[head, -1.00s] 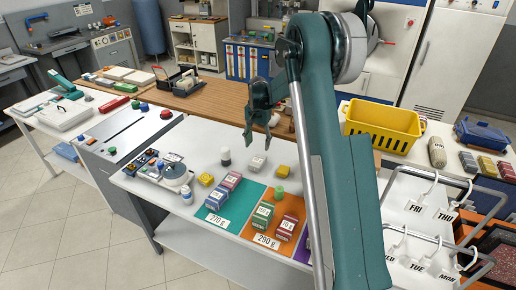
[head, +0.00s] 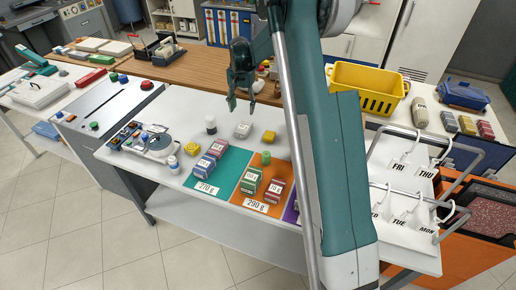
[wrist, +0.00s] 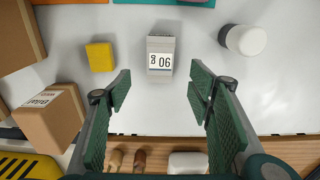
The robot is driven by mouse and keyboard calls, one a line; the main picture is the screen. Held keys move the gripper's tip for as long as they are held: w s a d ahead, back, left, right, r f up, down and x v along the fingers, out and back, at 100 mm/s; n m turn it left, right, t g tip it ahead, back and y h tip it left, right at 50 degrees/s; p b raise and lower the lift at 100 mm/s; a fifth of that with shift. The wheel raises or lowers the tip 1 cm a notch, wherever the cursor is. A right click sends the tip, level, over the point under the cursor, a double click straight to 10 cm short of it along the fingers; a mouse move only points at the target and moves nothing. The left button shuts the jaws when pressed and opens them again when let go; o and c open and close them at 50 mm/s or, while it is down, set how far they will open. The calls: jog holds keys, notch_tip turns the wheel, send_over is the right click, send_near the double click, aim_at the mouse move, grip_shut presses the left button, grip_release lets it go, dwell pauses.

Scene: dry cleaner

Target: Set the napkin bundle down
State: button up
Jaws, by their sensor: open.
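My gripper (head: 242,106) hangs above the white table, fingers apart and with nothing between them. In the wrist view its fingers (wrist: 160,90) stand left and right of a small grey-white block, which lies ahead of the fingertips. This block (wrist: 160,55) has a white label that seems to read 90 g upside down; it may be the napkin bundle, but I cannot tell for sure. In the head view the block (head: 243,130) rests on the table just below my gripper, apart from it.
A yellow block (head: 269,137) and a white cylinder with a dark end (head: 211,125) stand close by. Labelled blocks sit on a teal mat (head: 228,178) and an orange mat (head: 256,200). A yellow crate (head: 372,90) stands at the right. Brown boxes (wrist: 48,118) show in the wrist view.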

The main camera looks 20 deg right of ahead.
jog(key=s+a+r+n+t, duration=0.2)
jog(key=s+a+r, duration=0.2)
jog(key=s+r, duration=0.7)
jog(key=s+a+r+n+t, duration=0.15)
jog(key=s+a+r, duration=0.25)
jog(key=s+r, duration=0.7)
jog(key=s+a+f+n+t, duration=0.1)
jog(key=s+a+n, duration=0.1)
jog(key=s, duration=1.2)
jog(key=s+a+f+n+t, duration=0.1)
jog(key=s+a+n+t, duration=0.1)
jog(key=s, duration=1.3)
jog(key=shift+a+f+n, duration=0.35)
jog(key=shift+a+n, duration=0.1)
jog(key=shift+n, duration=0.2)
jog(key=shift+o, duration=0.7)
jog(key=shift+t, duration=0.25)
